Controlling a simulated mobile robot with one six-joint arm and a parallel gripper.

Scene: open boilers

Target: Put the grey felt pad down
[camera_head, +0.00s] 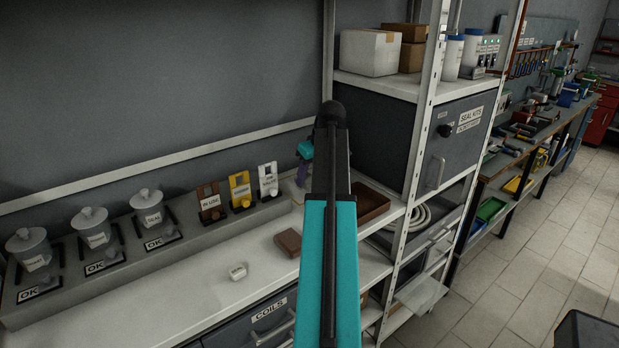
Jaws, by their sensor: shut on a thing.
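My arm rises through the middle of the view and covers most of my gripper. Part of my gripper (304,160) shows just left of the arm, low over the back of the white worktop (205,290). It is shut, but its fingertips are hard to make out. The grey felt pad is not clearly visible; a small greyish shape below the gripper blends with the surroundings. I cannot tell whether the pad touches the worktop.
A brown tray (371,203) is right of my arm. Lidded pots (90,228) and upright tags (241,192) line the back ledge. A shelf post (419,120) stands right.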

